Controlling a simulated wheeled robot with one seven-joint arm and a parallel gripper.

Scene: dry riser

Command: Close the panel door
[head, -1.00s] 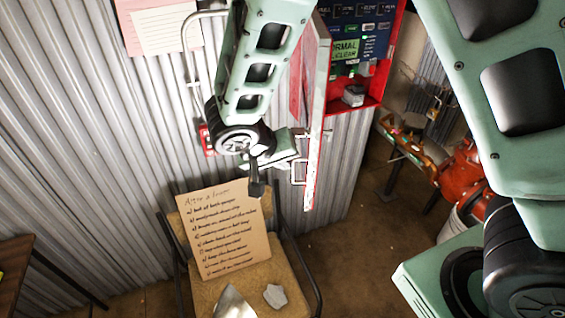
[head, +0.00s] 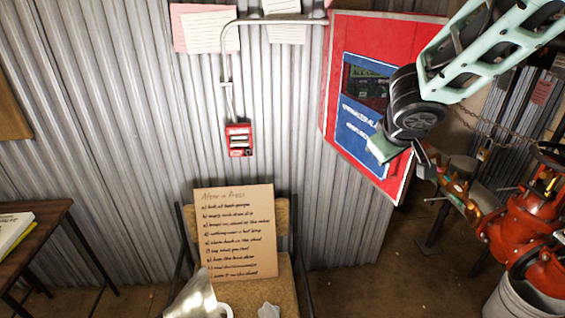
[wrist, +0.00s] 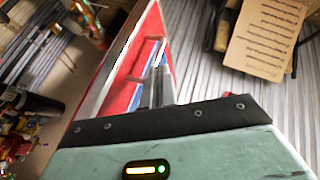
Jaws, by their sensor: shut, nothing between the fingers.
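The red panel door (head: 345,95), with a blue plate and a small dark window, lies across the front of the cabinet on the corrugated wall. I cannot tell whether it is fully flush. The door also shows in the wrist view (wrist: 125,80), at a steep angle. My gripper (head: 424,165) is shut and empty at the door's lower right edge in the head view. In the wrist view my fingers (wrist: 157,90) lie close to the door. Whether they touch it is unclear. My arm hides the door's upper right part.
A chair (head: 283,215) with a handwritten board (head: 238,230) stands below and left. A red call point (head: 239,139) and conduit are on the wall. Red valves (head: 530,220) and a chain stand at right. A table (head: 45,225) is at far left.

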